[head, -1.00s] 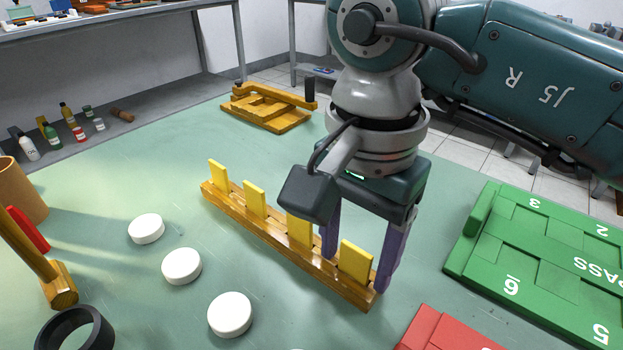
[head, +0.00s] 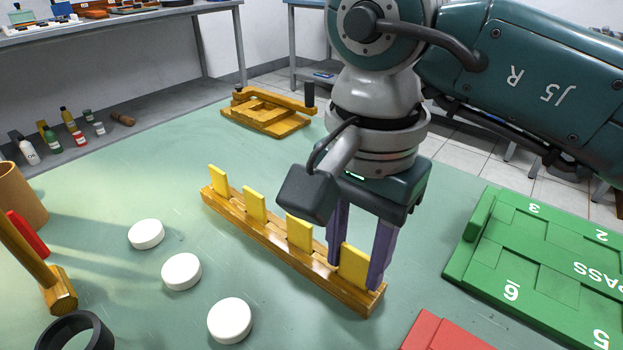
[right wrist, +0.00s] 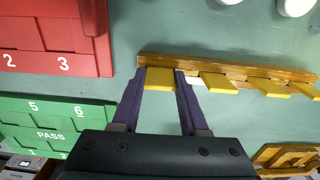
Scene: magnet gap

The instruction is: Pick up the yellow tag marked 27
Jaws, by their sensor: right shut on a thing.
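A wooden rack (head: 262,236) holds several upright yellow tags in a row on the green table. My right gripper (head: 361,272) is shut on the yellow tag (head: 353,266) at the rack's near right end, with one purple finger at each side edge. In the right wrist view the same tag (right wrist: 160,79) sits between the fingers (right wrist: 160,84), still at the rack (right wrist: 215,66). The other tags (head: 299,233) stand in the rack to the left. No number can be read on any tag. My left gripper is not in view.
A green PASS tray (head: 545,262) lies to the right and a red tray (head: 445,331) at the front right. White discs (head: 181,271) lie left of the rack. A wooden fixture (head: 266,112) stands behind. Clear table lies between rack and fixture.

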